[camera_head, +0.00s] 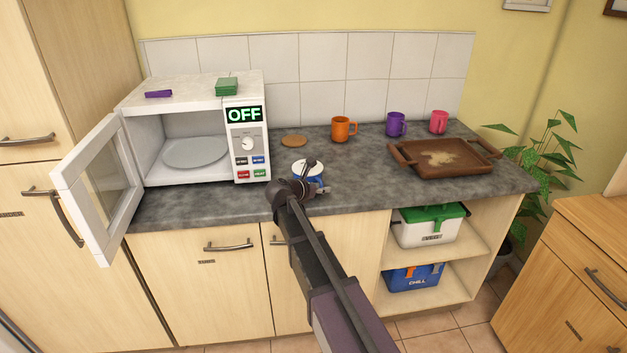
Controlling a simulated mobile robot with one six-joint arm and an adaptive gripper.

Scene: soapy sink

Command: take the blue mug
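The blue mug (321,181) stands on the dark countertop (375,178) near its front edge, right of the microwave. A round white top or filling shows at its upper rim, and a little blue shows below. My gripper (308,174) is at the mug, in front of and over it, and hides much of its body. The fingers are small and dark here, so I cannot tell whether they are closed on the mug or only beside it.
A microwave (247,142) reading OFF stands left with its door (98,188) swung open. Behind are a cork coaster (293,140) and orange (341,129), purple (396,124) and pink (438,122) mugs. A brown tray (425,171) lies right. Counter between mug and tray is clear.

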